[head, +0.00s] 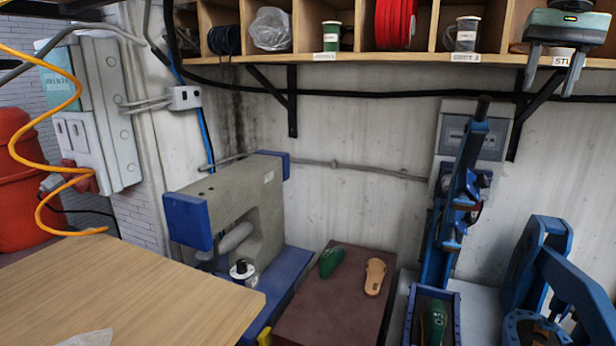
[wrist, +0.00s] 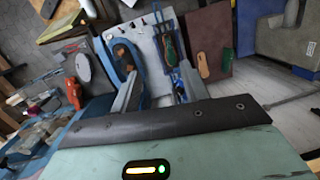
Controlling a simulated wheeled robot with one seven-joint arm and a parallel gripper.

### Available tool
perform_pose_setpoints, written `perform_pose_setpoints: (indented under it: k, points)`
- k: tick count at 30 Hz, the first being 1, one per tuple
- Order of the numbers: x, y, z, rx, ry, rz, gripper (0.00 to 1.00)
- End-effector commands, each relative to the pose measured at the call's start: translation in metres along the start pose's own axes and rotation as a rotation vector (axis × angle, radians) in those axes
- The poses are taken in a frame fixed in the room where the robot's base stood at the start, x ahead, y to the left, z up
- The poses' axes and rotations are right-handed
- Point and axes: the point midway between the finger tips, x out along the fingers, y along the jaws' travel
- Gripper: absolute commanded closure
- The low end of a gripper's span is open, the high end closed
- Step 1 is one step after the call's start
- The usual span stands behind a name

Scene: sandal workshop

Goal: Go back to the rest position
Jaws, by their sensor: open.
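My gripper (head: 550,85) hangs at the upper right of the head view, in front of the right end of the shelf. Its two grey fingers point down and stand apart with nothing between them. In the wrist view my gripper (wrist: 160,75) also shows spread, empty fingers, with the bench far beyond them. The gripper's greenish body hides part of the shelf and its label behind it.
A cubby shelf (head: 350,60) runs along the wall. Below stand a sewing machine (head: 245,200), a brown board (head: 335,290) with a green last (head: 331,261) and tan sandal (head: 375,277), a blue press (head: 462,200) and another blue machine (head: 560,270). A wooden table (head: 120,290) fills the lower left.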

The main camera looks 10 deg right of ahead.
Motion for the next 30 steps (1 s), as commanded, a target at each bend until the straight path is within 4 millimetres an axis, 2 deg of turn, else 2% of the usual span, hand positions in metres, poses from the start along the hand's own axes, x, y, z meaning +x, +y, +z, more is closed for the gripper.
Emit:
perform_pose_setpoints:
  k: [7,14,17,20,24,27,30]
  points:
    - [0.035,-0.028,0.005,-0.082,0.000,-0.002,0.55]
    - [0.092,-0.071,0.021,-0.212,-0.004,-0.003,0.55]
    - [0.130,-0.096,0.035,-0.295,-0.006,-0.001,0.55]
    - [0.179,-0.125,0.060,-0.403,-0.009,0.002,0.55]
    - [0.250,-0.158,0.104,-0.562,-0.009,0.011,0.55]
    - [0.300,-0.172,0.141,-0.675,-0.007,0.020,0.55]
    - [0.350,-0.179,0.180,-0.790,-0.005,0.031,0.55]
